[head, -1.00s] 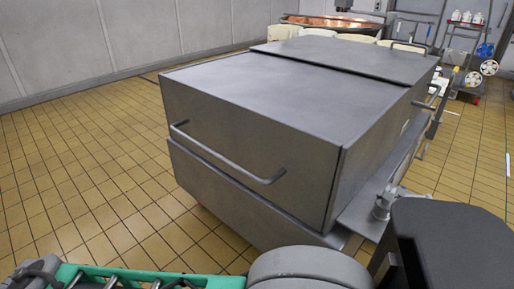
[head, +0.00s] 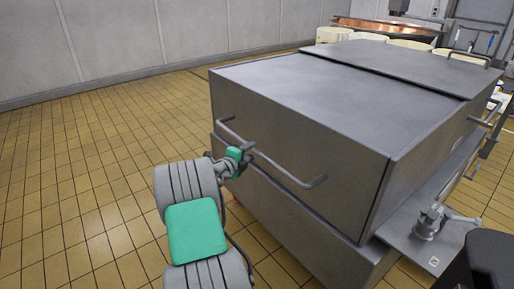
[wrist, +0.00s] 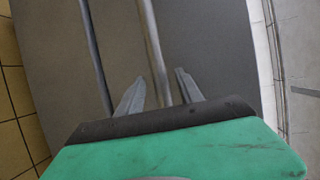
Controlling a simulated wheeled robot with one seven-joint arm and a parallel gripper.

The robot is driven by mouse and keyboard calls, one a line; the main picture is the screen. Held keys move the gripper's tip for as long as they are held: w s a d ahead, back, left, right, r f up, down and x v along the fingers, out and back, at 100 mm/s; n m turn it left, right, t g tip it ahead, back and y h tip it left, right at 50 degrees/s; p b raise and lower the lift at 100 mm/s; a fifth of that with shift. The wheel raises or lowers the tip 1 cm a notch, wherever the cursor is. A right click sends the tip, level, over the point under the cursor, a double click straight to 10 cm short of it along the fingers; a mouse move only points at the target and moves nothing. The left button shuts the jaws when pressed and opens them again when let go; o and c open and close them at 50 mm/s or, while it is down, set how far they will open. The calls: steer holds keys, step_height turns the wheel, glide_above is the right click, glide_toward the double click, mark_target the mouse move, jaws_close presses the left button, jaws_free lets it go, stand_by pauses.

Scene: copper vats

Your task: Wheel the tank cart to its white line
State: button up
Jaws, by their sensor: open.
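The tank cart (head: 300,130) is a big grey metal box with a lidded top, in the middle and right of the head view. A bar handle (head: 290,172) runs along its near face, and the bar also shows in the wrist view (wrist: 152,45). My gripper (head: 245,153) is at the left part of this handle. In the wrist view my gripper's fingers (wrist: 160,88) are apart, with the bar passing between them. Whether they touch it I cannot tell. I see no white line on the floor; the cart hides much of the floor behind it.
The tan tiled floor (head: 75,180) is clear left of the cart. A grey panelled wall (head: 200,30) closes the back left. Several cream tubs and a copper vat (head: 385,27) stand behind the cart. A metal valve (head: 432,220) sits on the cart's right side.

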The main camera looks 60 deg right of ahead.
steer(key=d+f, duration=0.1)
steer(key=d, duration=0.5)
steer(key=shift+s, duration=0.2)
steer(key=shift+f, duration=0.1)
steer(key=shift+c, duration=0.3)
jaws_close()
stand_by(0.6)
